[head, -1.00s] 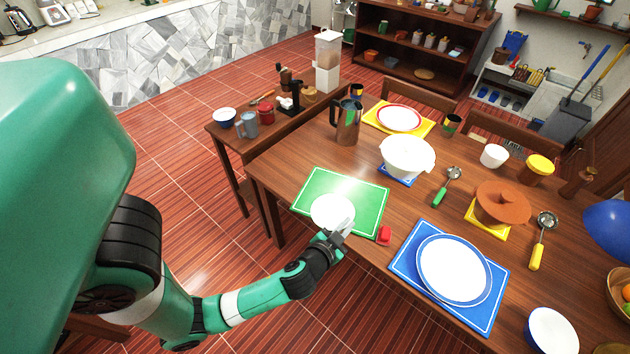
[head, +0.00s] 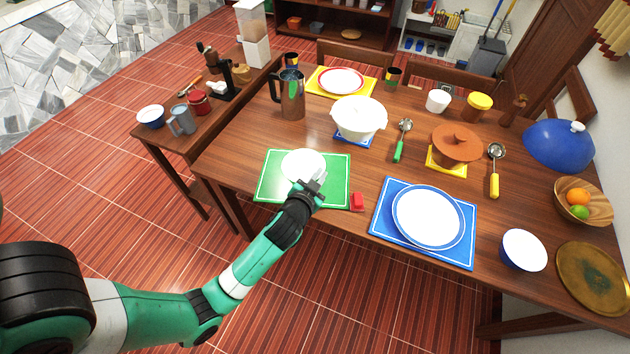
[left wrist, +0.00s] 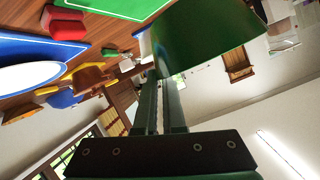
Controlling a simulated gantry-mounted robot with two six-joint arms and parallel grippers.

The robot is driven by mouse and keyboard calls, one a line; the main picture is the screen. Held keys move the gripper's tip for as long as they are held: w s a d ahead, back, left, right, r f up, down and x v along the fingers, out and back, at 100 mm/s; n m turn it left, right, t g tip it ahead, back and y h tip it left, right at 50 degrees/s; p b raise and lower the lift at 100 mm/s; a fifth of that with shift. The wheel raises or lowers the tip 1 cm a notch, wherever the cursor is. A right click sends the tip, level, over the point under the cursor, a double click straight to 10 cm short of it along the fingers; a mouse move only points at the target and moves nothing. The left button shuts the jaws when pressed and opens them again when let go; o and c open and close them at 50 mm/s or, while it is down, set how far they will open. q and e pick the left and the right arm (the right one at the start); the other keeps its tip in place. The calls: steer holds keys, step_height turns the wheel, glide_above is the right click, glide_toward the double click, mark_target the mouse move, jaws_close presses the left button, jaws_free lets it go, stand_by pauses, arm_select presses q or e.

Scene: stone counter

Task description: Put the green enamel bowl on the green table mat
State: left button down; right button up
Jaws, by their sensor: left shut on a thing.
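The green enamel bowl (head: 303,166) shows its white inside in the head view, over the left-middle part of the green table mat (head: 331,187). In the left wrist view the bowl's dark green outside (left wrist: 205,42) fills the top middle. My left gripper (head: 314,184) is shut on the bowl's near right rim. The mat's green edge (left wrist: 120,9) shows at the top left of the left wrist view. I cannot tell whether the bowl touches the mat. My right gripper is in no view.
A blue mat with a blue-rimmed plate (head: 428,217) lies further right. A metal pitcher (head: 292,96) and a white pot (head: 358,118) stand behind the mat.

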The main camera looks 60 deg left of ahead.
mark_target(304, 171)
arm_select(q)
steer(key=w+a+f+b, duration=0.1)
steer(key=a+f, duration=0.1)
steer(key=a+f+b, duration=0.1)
steer(key=a+f, duration=0.1)
steer(key=w+a+f+b, duration=0.1)
steer(key=a+f, duration=0.1)
steer(key=shift+w+a, duration=0.1)
steer(key=shift+w, duration=0.2)
steer(key=shift+w+a+f, duration=0.15)
steer(key=shift+a, duration=0.05)
steer(key=f+b, duration=0.1)
steer(key=f, duration=0.1)
steer(key=f+b, duration=0.1)
steer(key=f, duration=0.1)
steer(key=shift+a+b, duration=0.2)
steer(key=shift+b, duration=0.1)
steer(key=shift+r, duration=0.2)
steer(key=shift+w+f, duration=0.1)
steer(key=c, duration=1)
jaws_free()
